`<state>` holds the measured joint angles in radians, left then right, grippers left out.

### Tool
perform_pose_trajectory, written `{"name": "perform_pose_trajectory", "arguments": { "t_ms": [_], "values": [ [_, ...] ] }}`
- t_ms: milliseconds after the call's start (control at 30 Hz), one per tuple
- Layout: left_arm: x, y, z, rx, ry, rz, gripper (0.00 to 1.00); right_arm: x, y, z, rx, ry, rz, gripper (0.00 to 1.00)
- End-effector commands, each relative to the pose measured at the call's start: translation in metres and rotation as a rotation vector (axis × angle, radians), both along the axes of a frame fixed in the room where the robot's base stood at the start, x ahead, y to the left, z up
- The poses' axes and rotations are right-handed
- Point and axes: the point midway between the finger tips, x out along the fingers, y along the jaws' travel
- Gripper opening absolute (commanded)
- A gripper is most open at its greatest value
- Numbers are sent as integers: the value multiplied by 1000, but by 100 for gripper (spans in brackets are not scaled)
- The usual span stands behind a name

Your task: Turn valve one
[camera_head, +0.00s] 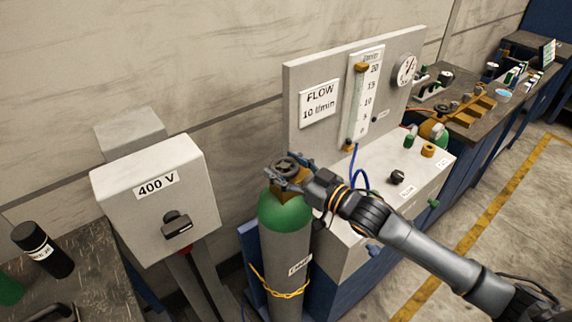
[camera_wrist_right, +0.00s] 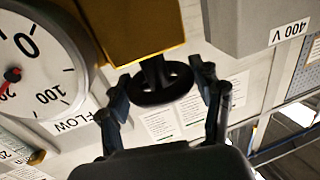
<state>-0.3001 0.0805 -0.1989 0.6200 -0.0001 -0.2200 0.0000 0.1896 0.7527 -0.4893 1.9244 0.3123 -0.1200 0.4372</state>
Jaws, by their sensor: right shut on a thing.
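A grey gas cylinder with a green shoulder (camera_head: 284,212) stands upright, held by a yellow chain. On its top is a brass valve body with a dark round handwheel (camera_head: 288,166). My right gripper (camera_head: 290,176) is at the valve on top of the cylinder, reaching in from the right. In the right wrist view the black handwheel (camera_wrist_right: 160,86) sits between the two fingers of my right gripper (camera_wrist_right: 168,98), below the brass body (camera_wrist_right: 118,35). The gripper is shut on the handwheel. My left gripper is in neither view.
A 400 V switch box (camera_head: 157,205) stands left of the cylinder. A flow panel (camera_head: 320,103) with a flow tube and a gauge (camera_head: 405,70) rises behind it. A white cabinet (camera_head: 400,185) with knobs stands to the right. A bench (camera_head: 75,265) is at lower left.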

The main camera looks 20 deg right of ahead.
Motion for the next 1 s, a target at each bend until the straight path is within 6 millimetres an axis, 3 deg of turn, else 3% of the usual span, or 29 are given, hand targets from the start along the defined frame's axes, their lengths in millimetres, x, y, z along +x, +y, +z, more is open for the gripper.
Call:
{"name": "perform_pose_trajectory", "arguments": {
  "t_ms": [200,600,633,733,1000],
  "values": [
    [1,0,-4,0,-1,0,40,0,0,1,-2,-5,95,34],
    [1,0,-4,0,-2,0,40,0,-2,2,5,0,110,34],
    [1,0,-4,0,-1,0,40,0,-2,2,5,0,110,69],
    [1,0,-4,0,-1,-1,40,0,-2,1,5,0,109,89],
    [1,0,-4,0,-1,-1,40,0,-2,1,3,1,108,89]
  ]
}}
